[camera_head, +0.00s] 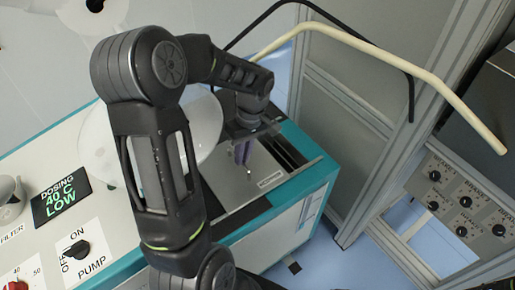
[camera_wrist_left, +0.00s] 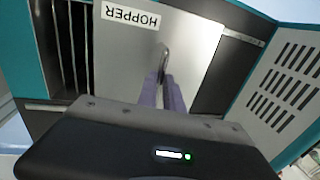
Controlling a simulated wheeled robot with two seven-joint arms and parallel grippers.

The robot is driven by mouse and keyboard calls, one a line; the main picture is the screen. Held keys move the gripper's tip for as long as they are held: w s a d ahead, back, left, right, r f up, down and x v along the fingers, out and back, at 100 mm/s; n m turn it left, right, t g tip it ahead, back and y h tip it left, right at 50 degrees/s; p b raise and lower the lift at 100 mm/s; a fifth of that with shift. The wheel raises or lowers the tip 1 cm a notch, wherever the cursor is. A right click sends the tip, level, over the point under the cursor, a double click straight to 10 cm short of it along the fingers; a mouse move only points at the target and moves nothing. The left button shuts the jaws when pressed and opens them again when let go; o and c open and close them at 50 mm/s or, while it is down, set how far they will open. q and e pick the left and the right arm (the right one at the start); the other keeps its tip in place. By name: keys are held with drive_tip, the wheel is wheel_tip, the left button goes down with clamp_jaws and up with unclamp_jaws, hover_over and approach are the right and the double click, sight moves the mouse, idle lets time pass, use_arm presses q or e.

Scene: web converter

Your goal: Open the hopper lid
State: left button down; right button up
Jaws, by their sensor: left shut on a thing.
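The hopper lid (camera_head: 238,196) is a flat light-grey plate in the top of the teal-edged cabinet. It also shows in the left wrist view (camera_wrist_left: 200,42), with a HOPPER label (camera_wrist_left: 132,17) at its edge. A small metal handle (camera_wrist_left: 165,52) stands on the lid. My left gripper (camera_head: 246,166) reaches down over the lid, and its purple fingers (camera_wrist_left: 164,80) are shut on the handle. The fingers hide part of the handle. A dark slotted strip (camera_head: 280,150) lies beside the plate. My right gripper is not in view.
A round translucent vessel (camera_head: 98,140) stands left of the lid, partly behind my arm. The control panel has a dosing display (camera_head: 60,198) and a pump knob (camera_head: 76,249). A cream bent bar (camera_head: 400,70), a black bar (camera_head: 300,3) and a frame post (camera_head: 385,180) stand to the right.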

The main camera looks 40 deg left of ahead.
use_arm(q)
drive_tip(key=shift+s+a, duration=0.3)
drive_tip(key=shift+s, duration=0.65)
drive_tip(key=c, duration=1.5)
unclamp_jaws()
drive_tip(key=shift+w, duration=0.15)
